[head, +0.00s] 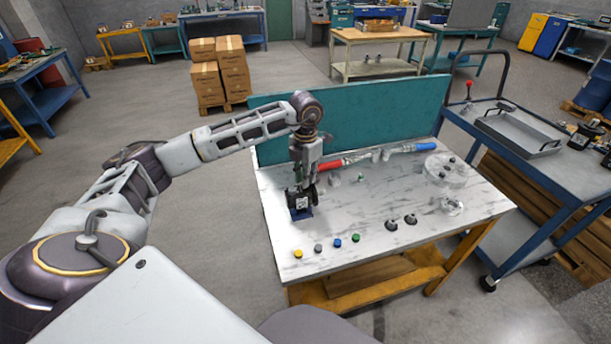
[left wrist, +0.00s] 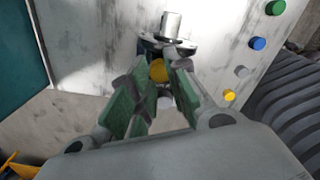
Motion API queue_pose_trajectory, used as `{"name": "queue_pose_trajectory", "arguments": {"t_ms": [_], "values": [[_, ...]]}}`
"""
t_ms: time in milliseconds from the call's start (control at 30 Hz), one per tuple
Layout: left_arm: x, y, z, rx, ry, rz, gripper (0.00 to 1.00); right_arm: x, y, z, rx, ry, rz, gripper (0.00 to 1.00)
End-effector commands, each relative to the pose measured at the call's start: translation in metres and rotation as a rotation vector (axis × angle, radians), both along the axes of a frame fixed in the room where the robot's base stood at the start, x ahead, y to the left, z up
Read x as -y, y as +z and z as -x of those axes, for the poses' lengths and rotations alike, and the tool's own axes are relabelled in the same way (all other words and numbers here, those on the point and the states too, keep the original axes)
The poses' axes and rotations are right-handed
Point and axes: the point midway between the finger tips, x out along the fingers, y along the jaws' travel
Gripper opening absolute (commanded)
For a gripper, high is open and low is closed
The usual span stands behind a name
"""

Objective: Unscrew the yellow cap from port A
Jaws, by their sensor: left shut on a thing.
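The black hydraulic motor (head: 299,202) stands on a blue base near the left end of the marble-topped table. In the left wrist view the motor shows partly, with its silver shaft (left wrist: 171,24). The yellow cap (left wrist: 158,70) is on the motor's side, between the fingertips of my left gripper (left wrist: 160,76). The green-padded fingers are shut on the cap. In the head view my left gripper (head: 303,182) reaches down onto the motor from above, and the cap is hidden there. A pale round part (left wrist: 165,103) shows beside the cap. My right gripper is not in view.
Loose yellow (head: 298,253), grey (head: 318,248), blue (head: 337,242) and green (head: 356,238) caps lie along the table's front. Red (head: 330,164) and blue (head: 427,147) hose ends lie at the back, before a teal panel (head: 380,110). A clear disc (head: 446,169) lies right.

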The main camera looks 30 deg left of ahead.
Motion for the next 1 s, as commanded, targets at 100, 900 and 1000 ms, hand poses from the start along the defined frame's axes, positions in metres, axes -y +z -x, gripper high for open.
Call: {"name": "queue_pose_trajectory", "arguments": {"t_ms": [100, 900, 1000], "values": [[0.0005, -0.0001, 0.0004, -0.002, 0.067, 0.001, 0.00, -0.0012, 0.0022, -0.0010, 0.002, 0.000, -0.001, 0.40], [0.0004, 0.0001, 0.0003, -0.001, 0.271, 0.001, 0.30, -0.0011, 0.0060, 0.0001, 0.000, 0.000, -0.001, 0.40], [0.0004, 0.0002, 0.0002, -0.001, 0.271, 0.001, 0.30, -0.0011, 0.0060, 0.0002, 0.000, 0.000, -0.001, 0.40]]}}
